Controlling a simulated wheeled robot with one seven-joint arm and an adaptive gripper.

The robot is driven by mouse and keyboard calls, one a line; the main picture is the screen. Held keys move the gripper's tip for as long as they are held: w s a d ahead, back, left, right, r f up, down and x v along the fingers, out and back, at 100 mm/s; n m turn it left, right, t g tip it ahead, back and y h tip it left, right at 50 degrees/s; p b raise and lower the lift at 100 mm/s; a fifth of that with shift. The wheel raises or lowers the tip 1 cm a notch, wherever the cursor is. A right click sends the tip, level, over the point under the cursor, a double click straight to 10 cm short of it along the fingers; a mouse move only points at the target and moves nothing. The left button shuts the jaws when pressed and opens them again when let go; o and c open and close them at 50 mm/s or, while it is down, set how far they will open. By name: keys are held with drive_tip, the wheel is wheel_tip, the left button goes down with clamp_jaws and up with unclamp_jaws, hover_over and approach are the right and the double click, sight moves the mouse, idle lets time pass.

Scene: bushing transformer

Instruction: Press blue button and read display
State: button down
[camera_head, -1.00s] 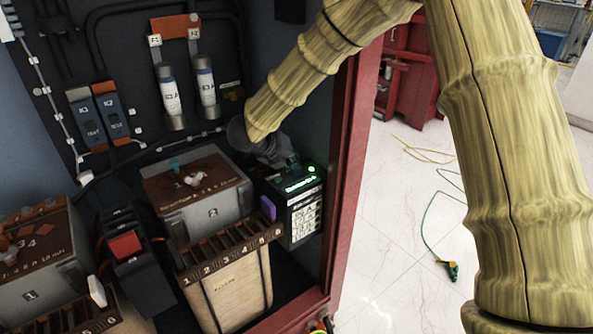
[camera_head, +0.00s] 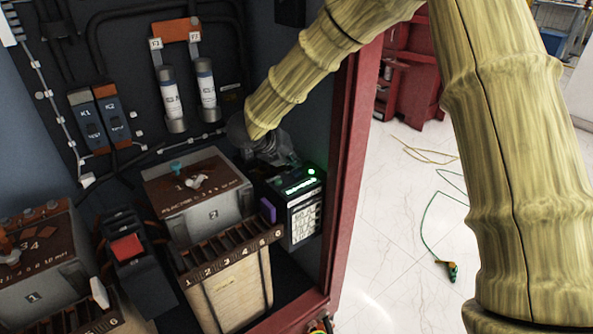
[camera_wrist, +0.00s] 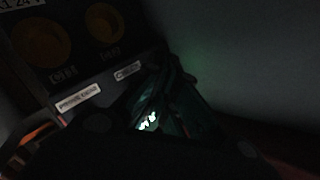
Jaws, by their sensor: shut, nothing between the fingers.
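A black device with a lit display (camera_head: 302,188) stands at the right inside the cabinet, with a green light on its top. The display glows with pale green characters too small to read. In the dark wrist view the lit display (camera_wrist: 148,121) shows partly, between dark shapes, and is not legible. My gripper (camera_head: 284,160) is shut and empty at the back of this device's top, very close to it; I cannot tell whether it touches. I cannot make out a blue button; my gripper covers part of the device top.
Grey box 2 (camera_head: 205,222) with a teal knob stands left of the device. A numbered terminal strip (camera_head: 232,252) with a purple tab is in front. A red switch (camera_head: 126,247) is further left. The red cabinet frame (camera_head: 345,190) borders the right side, with open floor beyond.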

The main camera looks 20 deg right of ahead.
sight(294, 170)
drive_tip(key=shift+r, duration=0.1)
drive_tip(key=shift+r+p, duration=1.55)
drive_tip(key=shift+r, duration=0.9)
drive_tip(key=shift+f, duration=0.1)
